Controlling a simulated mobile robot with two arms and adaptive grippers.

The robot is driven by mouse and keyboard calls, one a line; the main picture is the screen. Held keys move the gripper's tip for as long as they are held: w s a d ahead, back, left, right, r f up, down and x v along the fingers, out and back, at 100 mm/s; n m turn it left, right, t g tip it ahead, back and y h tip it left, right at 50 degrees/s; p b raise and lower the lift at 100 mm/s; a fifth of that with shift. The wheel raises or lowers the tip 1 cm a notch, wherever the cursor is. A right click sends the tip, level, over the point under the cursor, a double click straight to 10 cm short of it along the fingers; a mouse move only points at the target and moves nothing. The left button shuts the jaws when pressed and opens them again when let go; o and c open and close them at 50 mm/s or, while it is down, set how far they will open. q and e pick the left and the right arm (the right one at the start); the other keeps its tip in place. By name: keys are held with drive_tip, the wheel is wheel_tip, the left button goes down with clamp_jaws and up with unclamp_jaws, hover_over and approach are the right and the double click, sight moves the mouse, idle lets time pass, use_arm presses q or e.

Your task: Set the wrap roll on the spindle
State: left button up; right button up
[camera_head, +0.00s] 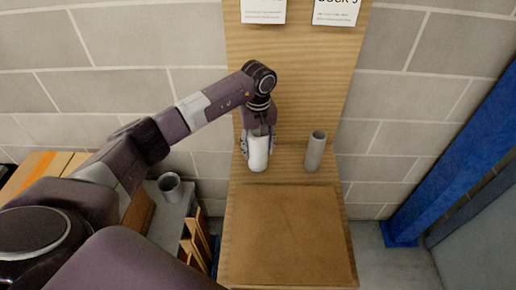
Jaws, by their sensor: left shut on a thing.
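My left gripper (258,143) points down and is shut on a white cylinder, the wrap roll (258,160), at the back left of the wooden bench. The roll is upright, with its upper part between the fingers. Whether its bottom touches the bench, or a post is inside it, I cannot tell. A grey upright cylinder (315,153) stands to the right of the roll, apart from it. No bare spindle is clear to see; I cannot tell whether the grey cylinder is one. My right gripper is not in view.
A brown mat (288,235) covers the bench front and is bare. A wooden back panel (300,75) with paper labels rises behind. A grey cup-like container (170,187) stands on a lower unit at left. A blue post (455,150) is at right.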

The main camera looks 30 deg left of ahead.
use_arm(q)
drive_tip(key=shift+f, duration=0.15)
drive_tip(key=o, duration=0.8)
wheel_tip(320, 180, up, 11)
drive_tip(key=p, duration=0.5)
drive_tip(key=shift+p, duration=0.4)
idle(0.3)
